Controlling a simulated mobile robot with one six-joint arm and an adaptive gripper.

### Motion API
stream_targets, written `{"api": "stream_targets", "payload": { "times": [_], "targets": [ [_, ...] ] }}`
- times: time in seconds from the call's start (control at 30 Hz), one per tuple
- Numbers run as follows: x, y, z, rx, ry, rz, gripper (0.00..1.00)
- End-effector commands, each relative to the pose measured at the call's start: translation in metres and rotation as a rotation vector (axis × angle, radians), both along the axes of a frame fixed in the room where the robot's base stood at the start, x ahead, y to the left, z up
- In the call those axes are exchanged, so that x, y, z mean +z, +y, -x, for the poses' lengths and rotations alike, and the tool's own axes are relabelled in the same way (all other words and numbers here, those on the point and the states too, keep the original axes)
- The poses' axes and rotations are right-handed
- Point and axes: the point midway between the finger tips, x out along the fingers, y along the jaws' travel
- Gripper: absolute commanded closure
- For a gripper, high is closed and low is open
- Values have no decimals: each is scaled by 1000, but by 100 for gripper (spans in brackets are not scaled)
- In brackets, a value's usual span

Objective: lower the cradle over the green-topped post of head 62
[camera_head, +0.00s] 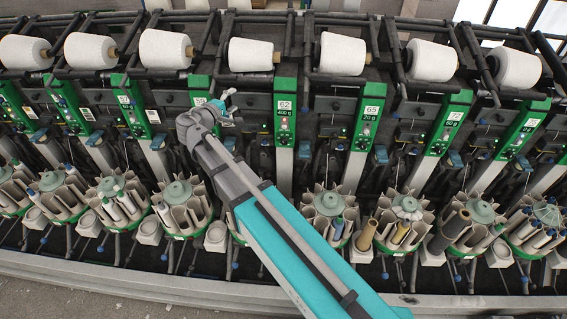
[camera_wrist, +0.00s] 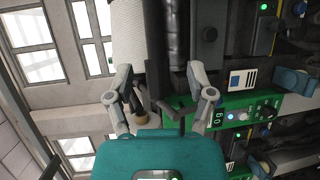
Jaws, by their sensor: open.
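The green-topped post of head 62 (camera_head: 285,110) stands at the middle of the head view, its label readable. A white cone (camera_head: 250,55) with a brown tube tip sits above and left of it, among the dark cradle arms (camera_head: 290,38). My gripper (camera_head: 232,107) is left of this post, below the cone, apart from the post. A white cone (camera_wrist: 127,35) and dark cradle parts (camera_wrist: 173,45) lie beyond the fingers. A green panel (camera_wrist: 235,112), its label seemingly 60, lies at right; its match to head 62 is unclear.
Neighbouring heads with similar green panels, such as 65 (camera_head: 371,115), stand close on both sides. Round bobbin magazines (camera_head: 328,208) line the front below. A grey rail (camera_head: 150,290) runs along the machine's foot. Windows (camera_wrist: 90,35) show at left in the wrist view.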

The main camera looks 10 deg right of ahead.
Motion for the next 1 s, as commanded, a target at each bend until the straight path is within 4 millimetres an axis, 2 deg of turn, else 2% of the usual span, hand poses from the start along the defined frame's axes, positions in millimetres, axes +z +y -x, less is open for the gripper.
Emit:
{"api": "stream_targets", "payload": {
  "times": [0.4,1.0],
  "targets": [
    [-41,-40,18,-91,60,-140,31],
    [-100,-88,52,-231,154,-363,31]
  ]
}}
